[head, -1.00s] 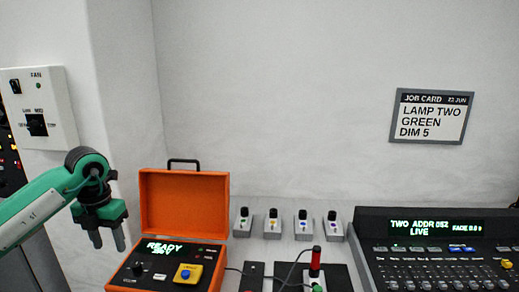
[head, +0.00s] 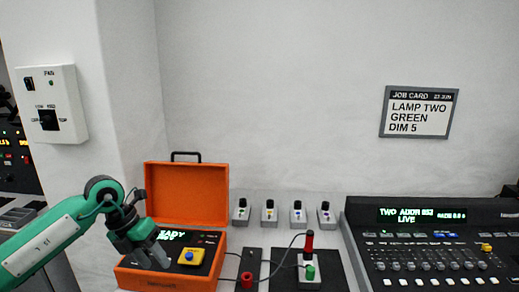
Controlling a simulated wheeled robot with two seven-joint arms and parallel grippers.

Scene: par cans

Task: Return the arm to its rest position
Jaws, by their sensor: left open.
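My left arm comes in from the left. Its gripper (head: 154,258) is open and empty, with two grey fingers pointing down over the left part of an orange case (head: 186,195). The case lid is up, and my gripper hides part of its panel and its green lit text. I cannot tell whether the fingers touch the panel. A yellow box with a blue button (head: 189,257) sits on the panel, just right of the fingers. My right gripper is not in view.
Several small grey switch boxes (head: 269,213) stand along the wall. A red-topped plug (head: 309,243) and a green knob (head: 310,271) stand on a black mat. A mixing console (head: 430,262) is at right. A job card (head: 419,112) hangs on the wall.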

